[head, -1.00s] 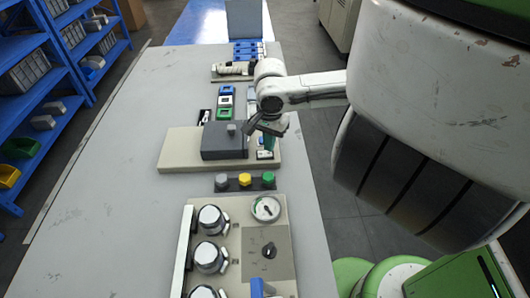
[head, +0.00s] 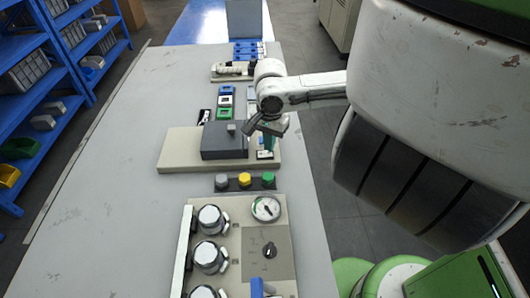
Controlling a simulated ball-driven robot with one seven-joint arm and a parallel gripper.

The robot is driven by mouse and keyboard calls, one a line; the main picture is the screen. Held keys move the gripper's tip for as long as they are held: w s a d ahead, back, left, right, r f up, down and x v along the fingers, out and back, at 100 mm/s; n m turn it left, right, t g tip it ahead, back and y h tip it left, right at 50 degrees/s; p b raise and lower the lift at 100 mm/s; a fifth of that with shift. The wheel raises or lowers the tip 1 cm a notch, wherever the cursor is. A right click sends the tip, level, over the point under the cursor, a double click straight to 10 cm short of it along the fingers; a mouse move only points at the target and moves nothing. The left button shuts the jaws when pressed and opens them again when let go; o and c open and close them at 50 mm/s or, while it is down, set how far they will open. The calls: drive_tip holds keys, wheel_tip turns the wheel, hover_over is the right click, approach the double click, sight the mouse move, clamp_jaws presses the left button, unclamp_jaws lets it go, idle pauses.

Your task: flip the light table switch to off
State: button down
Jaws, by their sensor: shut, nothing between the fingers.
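My gripper (head: 269,143) is on the white arm reaching in from the right, over the right end of a beige base plate (head: 180,152). It points down and is shut, with no object seen between the fingers. A small white-and-dark switch plate (head: 265,155) lies on the beige plate just below the fingertips. It may be the light table switch, but I cannot read it. Its lever position is hidden, and I cannot tell whether the fingers touch it. A dark grey box (head: 224,141) with a small grey knob stands on the same plate, left of the gripper.
Grey, yellow and green buttons (head: 244,180) sit in front of the plate. Nearer stands a panel (head: 268,235) with a gauge, a rotary knob and several round silver fittings. Small blue, green and white modules (head: 225,101) lie behind. The table's left side (head: 100,190) is clear.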

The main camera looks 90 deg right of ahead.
drive_tip(key=shift+f+b, duration=0.45)
drive_tip(key=shift+f, duration=0.45)
idle(0.3)
drive_tip(key=shift+r, duration=0.15)
wheel_tip(320, 180, up, 7)
drive_tip(key=p, duration=0.7)
drive_tip(key=shift+p, duration=0.35)
idle(0.4)
